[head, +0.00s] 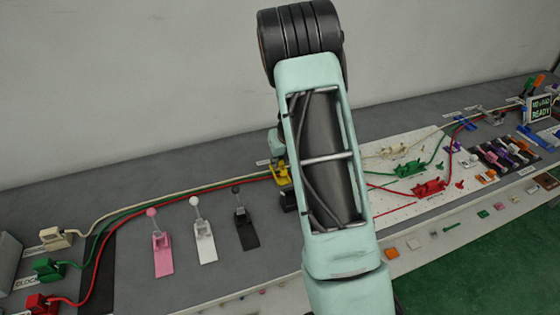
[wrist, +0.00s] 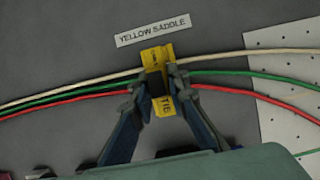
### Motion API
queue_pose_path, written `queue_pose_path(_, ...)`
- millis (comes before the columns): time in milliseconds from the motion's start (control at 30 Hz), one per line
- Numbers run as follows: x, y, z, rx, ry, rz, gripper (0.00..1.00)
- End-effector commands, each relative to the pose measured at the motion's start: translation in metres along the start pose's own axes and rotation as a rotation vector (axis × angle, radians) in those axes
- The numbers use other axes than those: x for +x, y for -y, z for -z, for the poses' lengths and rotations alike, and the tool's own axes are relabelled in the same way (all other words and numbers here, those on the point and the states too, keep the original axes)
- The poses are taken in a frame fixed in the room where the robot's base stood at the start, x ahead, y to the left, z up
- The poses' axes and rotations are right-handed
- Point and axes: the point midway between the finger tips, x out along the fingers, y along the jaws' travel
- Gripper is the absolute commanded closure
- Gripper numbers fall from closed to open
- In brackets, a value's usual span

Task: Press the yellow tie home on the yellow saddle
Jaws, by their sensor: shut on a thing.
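The yellow saddle (wrist: 156,54) sits on the grey bench below its "YELLOW SADDLE" label (wrist: 144,29) in the wrist view. The yellow tie (wrist: 164,105), marked "TIE", is between the fingertips of my gripper (wrist: 156,84), which is shut on it. The tie is at the saddle; whether it is seated is hidden by the fingers. White, green and red cables run through this spot. In the head view, my arm covers most of the gripper, and yellow of the saddle (head: 281,173) shows at its left edge.
Pink (head: 162,252), white (head: 204,240) and black (head: 245,228) lever fixtures stand left of my arm. A white perforated board (wrist: 279,104) lies to the right, with green (head: 408,168) and red (head: 429,187) fixtures. The cables cross the bench.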

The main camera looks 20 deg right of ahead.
Motion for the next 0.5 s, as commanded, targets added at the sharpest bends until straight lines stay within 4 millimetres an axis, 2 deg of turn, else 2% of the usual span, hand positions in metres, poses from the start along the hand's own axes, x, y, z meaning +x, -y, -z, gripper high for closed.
queue_pose_path(500, 0.0069, 0.0002, 0.003, 0.0, 0.0, 0.0, 0.98)
